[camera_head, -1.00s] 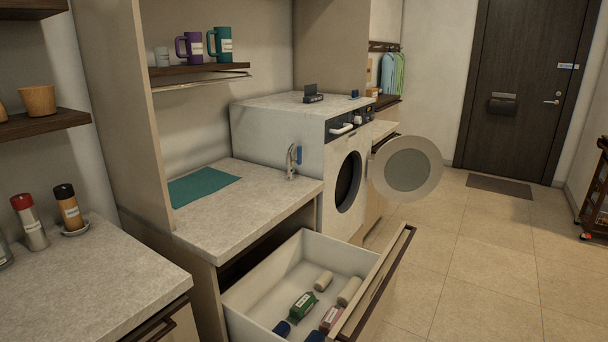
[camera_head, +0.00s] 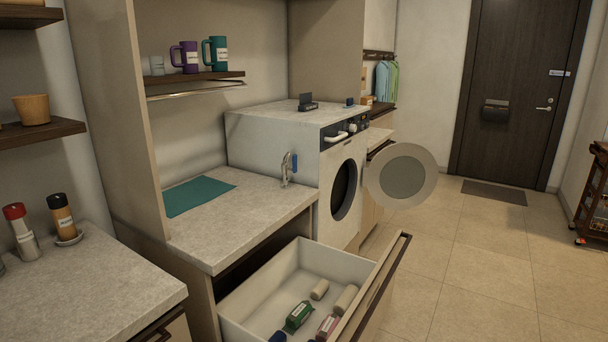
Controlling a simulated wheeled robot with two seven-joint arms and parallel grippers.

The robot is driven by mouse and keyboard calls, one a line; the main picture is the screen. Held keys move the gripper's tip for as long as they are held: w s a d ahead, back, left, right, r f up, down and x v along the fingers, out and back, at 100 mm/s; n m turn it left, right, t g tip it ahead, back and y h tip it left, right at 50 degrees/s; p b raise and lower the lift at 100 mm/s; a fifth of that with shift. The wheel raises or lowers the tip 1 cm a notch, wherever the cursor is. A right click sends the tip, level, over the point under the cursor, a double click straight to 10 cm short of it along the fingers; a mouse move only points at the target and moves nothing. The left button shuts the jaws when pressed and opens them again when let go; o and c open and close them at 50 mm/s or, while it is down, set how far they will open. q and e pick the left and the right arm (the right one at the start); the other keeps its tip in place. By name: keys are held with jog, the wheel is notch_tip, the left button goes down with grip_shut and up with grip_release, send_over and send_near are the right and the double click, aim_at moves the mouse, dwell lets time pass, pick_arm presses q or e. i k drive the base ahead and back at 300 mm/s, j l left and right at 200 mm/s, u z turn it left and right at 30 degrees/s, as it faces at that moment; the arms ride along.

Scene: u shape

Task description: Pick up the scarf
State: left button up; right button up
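No thing in the head view can be surely told as the scarf. A flat teal cloth (camera_head: 198,196) lies on the light stone counter (camera_head: 250,215) left of the washing machine; I cannot tell whether it is a scarf or a mat. Blue and green garments (camera_head: 386,78) hang from a rail at the back, too small to make out well. Neither of my grippers is in view.
An open drawer (camera_head: 262,292) holding several small items juts out below the counter. The washing machine (camera_head: 270,140) has its round door (camera_head: 402,178) swung open into the walkway. Tiled floor (camera_head: 470,260) is clear on the right; a dark cart (camera_head: 592,200) stands at the right edge.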

aim_at(296, 317)
jog(key=i+j, duration=0.15)
jog(key=i, duration=0.55)
jog(key=i+j, duration=0.1)
jog(key=i, duration=0.6)
jog(key=k+u, duration=0.35)
jog(key=k+j+u, duration=0.3)
jog(key=l+u, duration=0.15)
jog(key=u, duration=0.3)
jog(key=l+u, duration=0.15)
jog(key=u, duration=0.3)
jog(key=k+l+u, duration=0.1)
jog(key=u, duration=0.35)
jog(key=k+l+u, duration=0.1)
jog(key=u, duration=0.3)
jog(key=k+l+u, duration=0.1)
jog(key=u, duration=0.35)
